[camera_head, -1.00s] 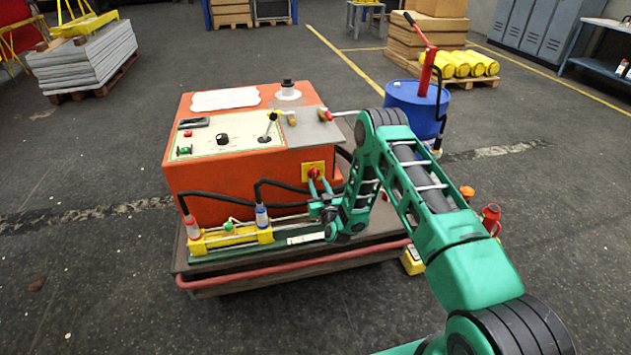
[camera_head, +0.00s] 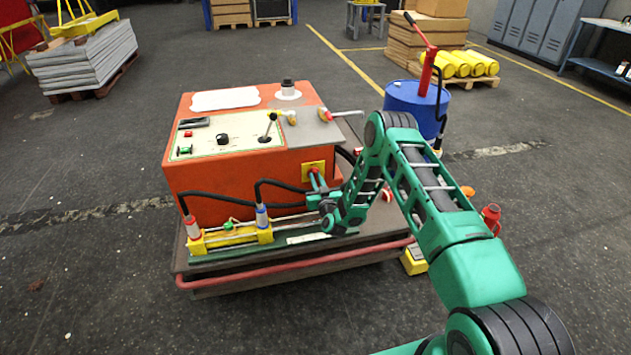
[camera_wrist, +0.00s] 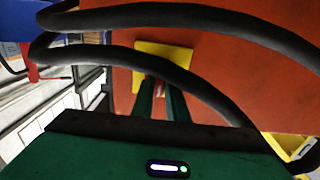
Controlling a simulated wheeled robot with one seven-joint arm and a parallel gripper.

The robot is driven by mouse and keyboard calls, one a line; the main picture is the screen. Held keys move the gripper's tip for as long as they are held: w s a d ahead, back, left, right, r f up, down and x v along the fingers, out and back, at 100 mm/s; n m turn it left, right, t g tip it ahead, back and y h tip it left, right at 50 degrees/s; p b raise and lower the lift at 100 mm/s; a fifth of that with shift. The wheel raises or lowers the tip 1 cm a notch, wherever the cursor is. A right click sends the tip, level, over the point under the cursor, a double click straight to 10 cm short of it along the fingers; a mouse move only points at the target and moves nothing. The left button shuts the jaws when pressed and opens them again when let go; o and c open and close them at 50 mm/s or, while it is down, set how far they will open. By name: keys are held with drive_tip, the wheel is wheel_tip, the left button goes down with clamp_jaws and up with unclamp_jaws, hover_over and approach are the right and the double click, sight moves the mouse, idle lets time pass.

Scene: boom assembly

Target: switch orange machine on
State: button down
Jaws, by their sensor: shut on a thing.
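The orange machine (camera_head: 230,180) stands on a low cart, with a control panel on top. On its front right is a yellow plate (camera_head: 308,165) carrying a red switch, which is mostly hidden by my fingers in the head view. My gripper (camera_head: 316,182) is at this plate. In the wrist view, my gripper (camera_wrist: 163,95) has its two green fingers pointing at the yellow plate (camera_wrist: 150,48). They are shut on the red switch (camera_wrist: 160,88), of which a narrow red strip shows between them. The switch's angle cannot be told.
Black hoses (camera_head: 285,187) arch beside my gripper and cross close in front of the wrist camera. A cylinder with yellow blocks (camera_head: 230,238) lies along the cart's front edge (camera_head: 290,278). A blue drum (camera_head: 412,105) stands behind my arm.

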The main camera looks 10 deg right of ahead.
drive_tip(key=m, duration=0.4)
drive_tip(key=shift+d+m, duration=0.2)
drive_tip(key=shift+m, duration=0.1)
drive_tip(key=shift+d+f+m, duration=0.1)
drive_tip(key=shift+d+m, duration=0.05)
drive_tip(key=shift+m, duration=2.1)
drive_tip(key=shift+d+f+m, duration=0.1)
drive_tip(key=shift+m, duration=2.1)
drive_tip(key=shift+d+f+m, duration=0.1)
drive_tip(key=shift+d+m, duration=0.05)
drive_tip(key=shift+m, duration=2.1)
drive_tip(key=c, duration=1.7)
unclamp_jaws()
drive_tip(key=shift+c, duration=0.2)
drive_tip(key=shift+a, duration=0.15)
